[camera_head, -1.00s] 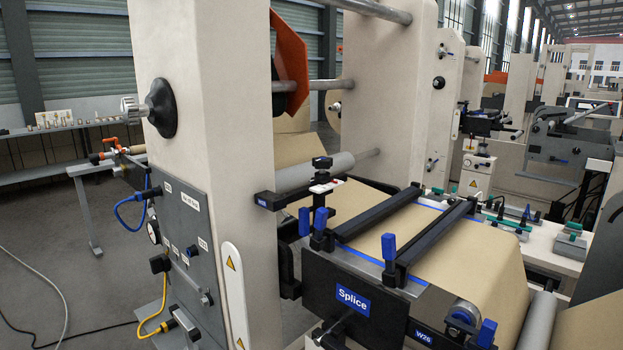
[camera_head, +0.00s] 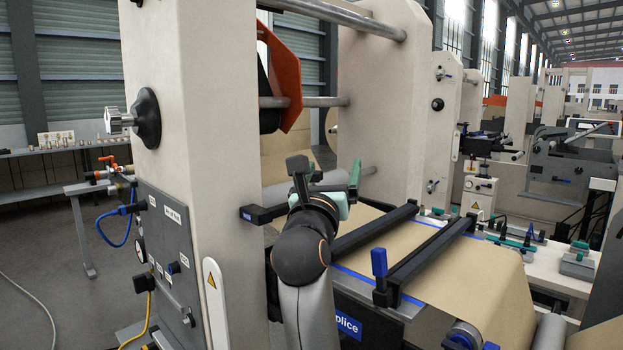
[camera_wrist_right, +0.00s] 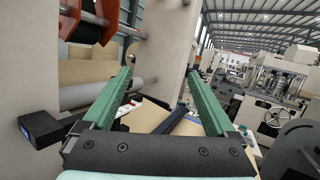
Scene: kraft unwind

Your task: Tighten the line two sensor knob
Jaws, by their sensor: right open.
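In the head view my right gripper (camera_head: 336,180) reaches in over the splice table, beside the pale machine post. Its forearm and wrist cover the spot where a black knob stood above a small red-and-white sensor block, so I cannot clearly make out the knob now. In the right wrist view the two green fingers of the gripper (camera_wrist_right: 161,70) are spread wide with nothing held between them. Part of the red-and-white sensor block (camera_wrist_right: 126,108) shows just beside the left finger, with a grey roller behind. My left gripper is not in view.
A black bracket (camera_head: 264,214) juts from the pale post (camera_head: 195,130). Two black bars (camera_head: 440,252) cross the brown paper web (camera_head: 480,285), with a blue-handled clamp (camera_head: 380,263) at the front. An orange plate (camera_head: 285,75) hangs above.

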